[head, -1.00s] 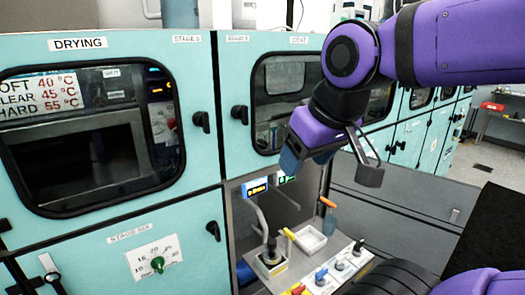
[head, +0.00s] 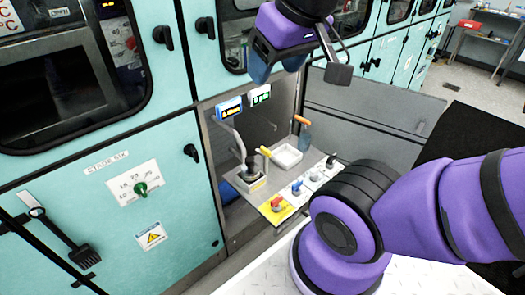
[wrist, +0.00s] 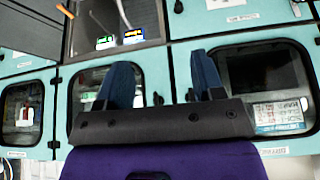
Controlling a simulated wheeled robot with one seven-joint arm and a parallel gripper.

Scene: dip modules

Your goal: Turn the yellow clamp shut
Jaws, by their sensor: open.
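A small yellow handle (head: 264,152), which looks like the yellow clamp, slants up in the recessed bay, between a black-topped upright fitting (head: 250,165) and a white tray. Another short yellow piece (head: 275,150) shows at the tray's left edge; I cannot tell whether they belong together or how far the clamp is turned. A small yellow bar also shows in the wrist view (wrist: 134,33). My gripper (head: 279,66) is above the bay, apart from the clamp. Its two blue fingers are spread and empty in the wrist view (wrist: 163,80).
A white tray (head: 287,158) and an orange-topped bottle (head: 303,132) stand in the bay. A panel with red, blue and black knobs (head: 298,188) runs along its front. Teal cabinets (head: 90,170) stand left. Two small lit displays (head: 229,108) hang above the bay.

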